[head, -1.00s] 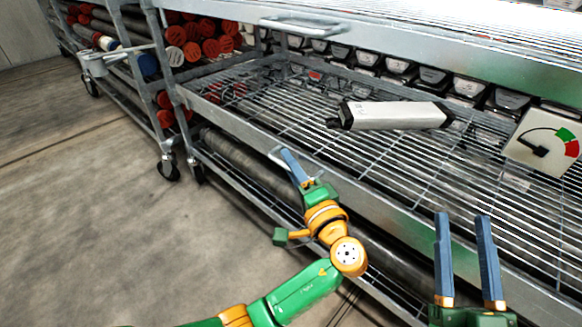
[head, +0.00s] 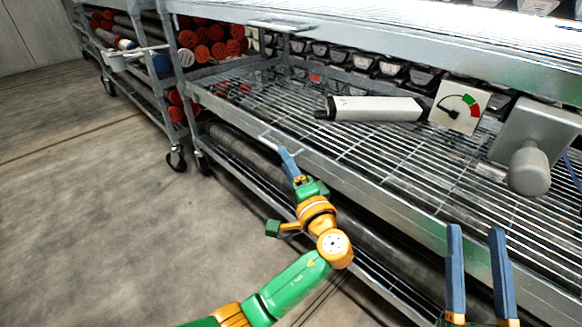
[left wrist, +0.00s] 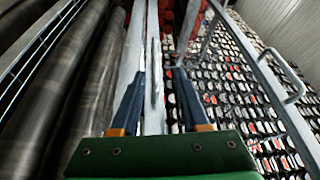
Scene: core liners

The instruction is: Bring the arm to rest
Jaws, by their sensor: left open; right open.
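My left gripper (head: 288,163) is at the front edge of the wire shelf in the head view, its blue fingers pointing away from me. It is open and empty. In the left wrist view its two fingers (left wrist: 158,80) stand apart, with a grey metal rail of the rack beyond them; whether they touch it I cannot tell. My right gripper (head: 478,232) is at the lower right of the head view, its two blue fingers upright and apart with nothing between them. My left arm reaches in from the bottom of the head view.
Long tubes lie below. Red-capped tubes (head: 210,45) fill a wheeled rack at left. The floor (head: 90,220) at left is clear.

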